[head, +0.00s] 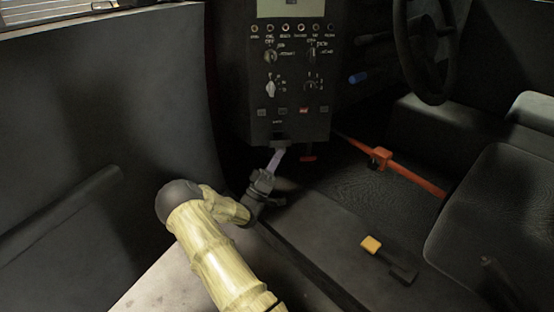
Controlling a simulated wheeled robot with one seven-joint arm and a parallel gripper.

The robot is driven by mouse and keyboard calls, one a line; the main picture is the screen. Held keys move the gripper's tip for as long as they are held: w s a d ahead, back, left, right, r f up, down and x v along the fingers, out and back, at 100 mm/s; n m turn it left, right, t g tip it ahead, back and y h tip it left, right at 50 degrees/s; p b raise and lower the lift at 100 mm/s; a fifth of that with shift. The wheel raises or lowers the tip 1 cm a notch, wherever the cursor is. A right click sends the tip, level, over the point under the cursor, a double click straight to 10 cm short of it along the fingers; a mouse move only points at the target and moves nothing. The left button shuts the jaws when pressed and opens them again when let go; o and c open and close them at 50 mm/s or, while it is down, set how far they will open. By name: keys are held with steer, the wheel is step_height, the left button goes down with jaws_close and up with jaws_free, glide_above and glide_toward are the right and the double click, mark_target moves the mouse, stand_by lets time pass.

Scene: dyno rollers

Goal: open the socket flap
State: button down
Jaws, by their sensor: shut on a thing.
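The dark control box (290,100) stands upright at the top middle of the head view, with a screen, knobs and small switches on its face. The socket flap (279,137) is a small dark piece at the lower edge of its face. My gripper (279,150) reaches up to this lower edge from below, its light grey fingers close together at the flap. It is shut on the flap. The fingertips and the flap's edge are small and dark here, so the exact grip and the flap's angle are hard to make out.
A red knob (308,158) sits just right of my fingers under the box. An orange-red bar (410,173) crosses the floor at the right. A steering wheel (425,50) and seat (500,220) are at the right.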

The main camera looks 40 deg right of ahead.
steer(key=c, duration=1.6)
jaws_free()
steer(key=shift+o, duration=0.2)
